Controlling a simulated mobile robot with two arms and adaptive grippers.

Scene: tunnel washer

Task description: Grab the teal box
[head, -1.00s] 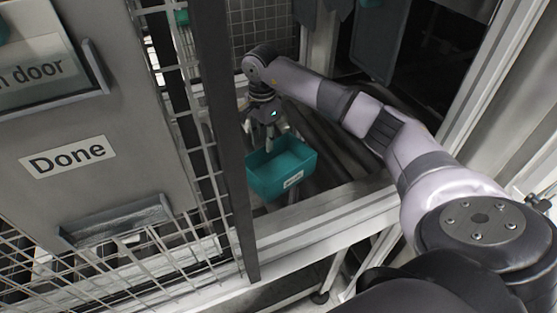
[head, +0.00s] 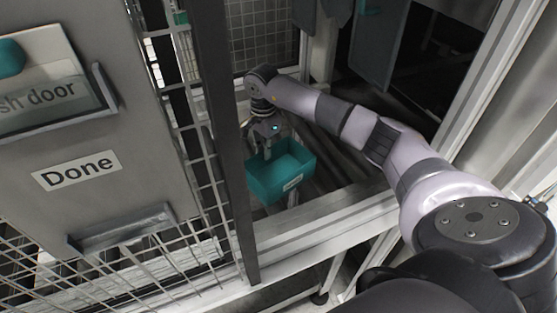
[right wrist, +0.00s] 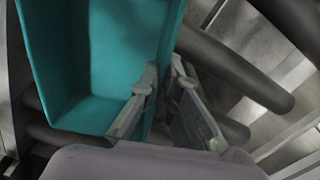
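The teal box (head: 282,184) is an open-topped bin with a white label on its front. It sits low behind the light metal sill, in the middle of the head view. Its inside also shows large in the right wrist view (right wrist: 112,58). My right gripper (head: 267,157) points down at the box's far left rim. In the right wrist view its fingers (right wrist: 166,72) straddle a side wall of the box, one inside and one outside. A small gap shows between the fingertips, and I see no firm grip. My left gripper is not in view.
Dark rollers or bars (right wrist: 235,70) lie beside and under the box. A wire mesh fence with a dark post (head: 228,140) stands close left of the arm. A grey panel labelled "Done" (head: 76,171) is at left. The light sill (head: 320,212) runs in front.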

